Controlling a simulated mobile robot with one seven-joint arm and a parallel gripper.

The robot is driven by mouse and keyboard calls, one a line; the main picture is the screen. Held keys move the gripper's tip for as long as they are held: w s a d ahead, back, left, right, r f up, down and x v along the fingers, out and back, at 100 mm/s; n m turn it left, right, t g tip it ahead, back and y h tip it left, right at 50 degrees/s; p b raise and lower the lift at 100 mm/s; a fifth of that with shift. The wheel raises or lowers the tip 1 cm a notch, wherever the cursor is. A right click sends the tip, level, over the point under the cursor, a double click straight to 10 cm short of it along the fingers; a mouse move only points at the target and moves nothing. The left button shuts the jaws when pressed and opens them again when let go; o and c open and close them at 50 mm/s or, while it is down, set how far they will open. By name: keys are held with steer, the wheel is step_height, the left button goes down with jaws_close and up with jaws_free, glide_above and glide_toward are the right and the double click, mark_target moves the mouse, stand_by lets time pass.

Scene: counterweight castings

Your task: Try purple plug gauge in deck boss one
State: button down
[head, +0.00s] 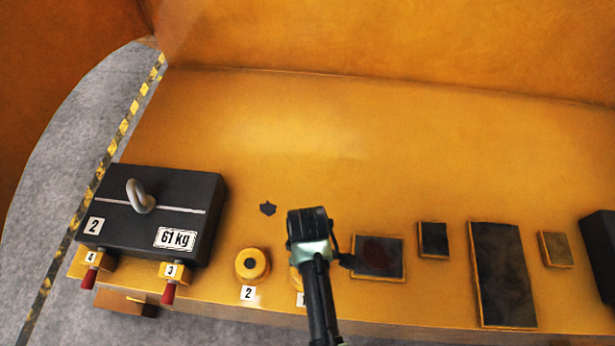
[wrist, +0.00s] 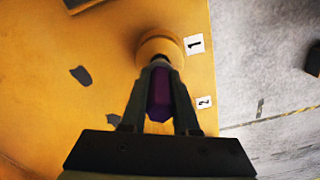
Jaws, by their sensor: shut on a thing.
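My gripper (wrist: 160,68) is shut on the purple plug gauge (wrist: 159,98), which shows between the fingers in the wrist view. Deck boss one (wrist: 158,42) is a round yellow boss beside the label 1, just beyond the fingertips. The gauge's far end is hidden, so I cannot tell whether it touches or enters the boss. In the head view my gripper (head: 308,228) hides the gauge and most of boss one (head: 295,280).
Boss two (head: 251,265), with a dark bore, stands left of boss one. A black 61 kg casting (head: 150,195) with a lifting eye sits further left, near red-handled pieces at labels 4 and 3. Dark plates (head: 502,275) lie to the right.

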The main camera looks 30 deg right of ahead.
steer(key=shift+f+b, duration=1.15)
steer(key=shift+f, duration=0.55)
stand_by(0.4)
steer(key=c, duration=0.6)
jaws_free()
step_height(320, 180, up, 13)
steer(key=shift+r+b, duration=0.1)
steer(key=shift+b, duration=0.25)
